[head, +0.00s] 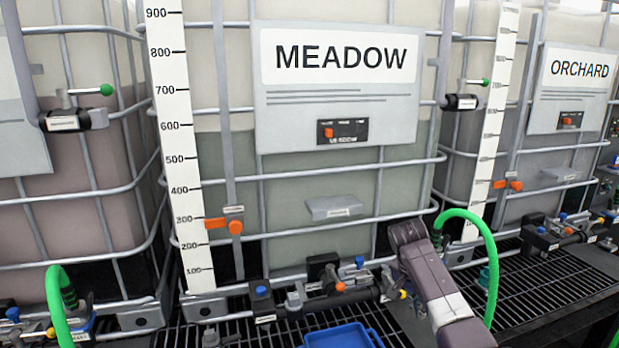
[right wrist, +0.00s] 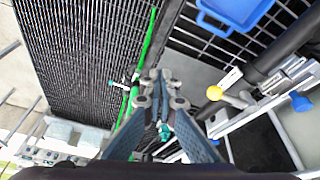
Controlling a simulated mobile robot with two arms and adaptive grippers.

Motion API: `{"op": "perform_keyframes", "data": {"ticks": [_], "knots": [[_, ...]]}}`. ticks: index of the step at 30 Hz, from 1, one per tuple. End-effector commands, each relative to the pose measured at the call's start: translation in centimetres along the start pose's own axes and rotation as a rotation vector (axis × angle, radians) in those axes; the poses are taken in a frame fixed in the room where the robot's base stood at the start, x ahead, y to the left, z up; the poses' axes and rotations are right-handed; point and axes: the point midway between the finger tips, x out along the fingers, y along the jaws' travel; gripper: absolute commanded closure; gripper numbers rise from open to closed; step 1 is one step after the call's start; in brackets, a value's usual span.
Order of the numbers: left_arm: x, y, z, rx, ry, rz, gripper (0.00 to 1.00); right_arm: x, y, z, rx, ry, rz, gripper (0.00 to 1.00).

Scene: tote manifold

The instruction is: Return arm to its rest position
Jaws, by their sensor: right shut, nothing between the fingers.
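My right arm (head: 440,290) reaches up from the lower right in the head view, in front of the manifold pipes below the MEADOW tote (head: 300,215). Its fingers cannot be made out there. In the right wrist view my right gripper (right wrist: 160,88) is shut and empty, its two dark fingers drawn together. A green hose (right wrist: 150,42) passes close to the fingertips in that view; whether they touch it I cannot tell. My left gripper is not in view.
The green hose (head: 487,255) arches just right of my arm. Valves and pipes (head: 330,290) line the tote fronts. A blue tray (head: 345,335) sits at the bottom, also in the right wrist view (right wrist: 235,12). A yellow-handled valve (right wrist: 215,93) is right of the fingers.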

Motion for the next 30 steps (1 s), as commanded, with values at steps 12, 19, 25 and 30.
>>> {"op": "perform_keyframes", "data": {"ticks": [12,19,25,30], "knots": [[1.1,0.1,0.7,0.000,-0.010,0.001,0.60,16.8,3.5,9.7,-0.264,-0.051,-0.019,1.00],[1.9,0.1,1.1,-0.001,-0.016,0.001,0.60,29.4,9.9,20.5,-0.496,-0.096,-0.061,1.00],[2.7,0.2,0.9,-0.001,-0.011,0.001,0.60,37.7,17.9,30.8,-0.683,-0.133,-0.105,1.00],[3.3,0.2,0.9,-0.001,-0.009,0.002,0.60,42.4,26.1,39.8,-0.832,-0.161,-0.149,1.00]]}}
